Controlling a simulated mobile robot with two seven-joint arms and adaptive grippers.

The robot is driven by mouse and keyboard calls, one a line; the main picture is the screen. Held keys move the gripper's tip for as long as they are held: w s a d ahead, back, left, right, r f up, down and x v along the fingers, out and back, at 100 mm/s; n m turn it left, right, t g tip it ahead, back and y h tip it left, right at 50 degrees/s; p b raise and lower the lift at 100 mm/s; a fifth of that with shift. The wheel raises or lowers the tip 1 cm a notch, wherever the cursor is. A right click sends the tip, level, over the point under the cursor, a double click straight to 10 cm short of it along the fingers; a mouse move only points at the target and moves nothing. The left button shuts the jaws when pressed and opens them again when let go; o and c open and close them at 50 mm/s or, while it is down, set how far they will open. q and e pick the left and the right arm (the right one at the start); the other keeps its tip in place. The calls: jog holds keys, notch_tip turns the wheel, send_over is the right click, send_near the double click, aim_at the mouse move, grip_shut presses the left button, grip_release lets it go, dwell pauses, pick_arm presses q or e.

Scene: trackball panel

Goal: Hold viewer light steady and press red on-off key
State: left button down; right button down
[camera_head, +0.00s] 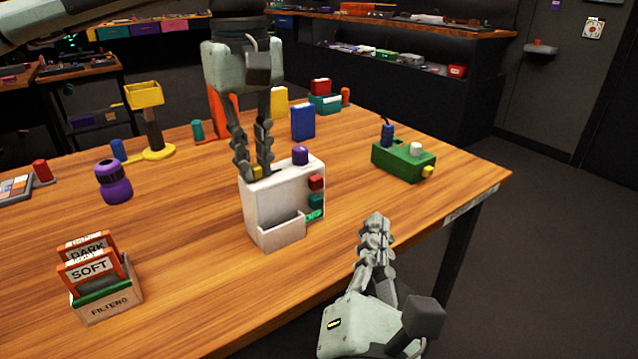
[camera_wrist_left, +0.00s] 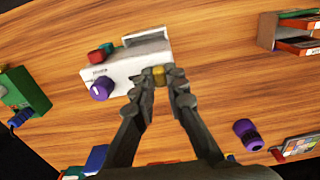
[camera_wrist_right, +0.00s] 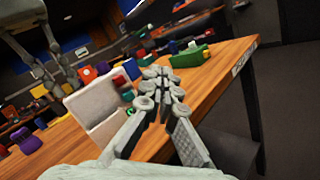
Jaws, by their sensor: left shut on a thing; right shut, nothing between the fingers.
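The viewer light (camera_head: 270,205) is a white upright box on the wooden table, with a tray-like pocket low on its front. A purple knob (camera_head: 300,156) stands on its top. On its right side are a red key (camera_head: 316,183), a teal key (camera_head: 316,201) and a small lit green label. My left gripper (camera_head: 254,172) reaches down from above and is shut on the yellow part (camera_wrist_left: 158,75) at the box's top edge. My right gripper (camera_head: 376,222) is shut and empty, to the right of the box and apart from the keys.
A green box (camera_head: 402,162) with a blue plug stands to the right. A filter holder (camera_head: 108,298) is at the front left. A purple bottle (camera_head: 114,182) and a yellow stand (camera_head: 152,152) are on the left. Blue and yellow blocks stand behind. The table's right edge lies near my right gripper.

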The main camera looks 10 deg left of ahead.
aim_at(316, 183)
jog(key=shift+w+a, duration=3.05)
jog(key=shift+w, duration=0.15)
jog(key=shift+w+a, duration=0.3)
jog(key=shift+a, duration=0.05)
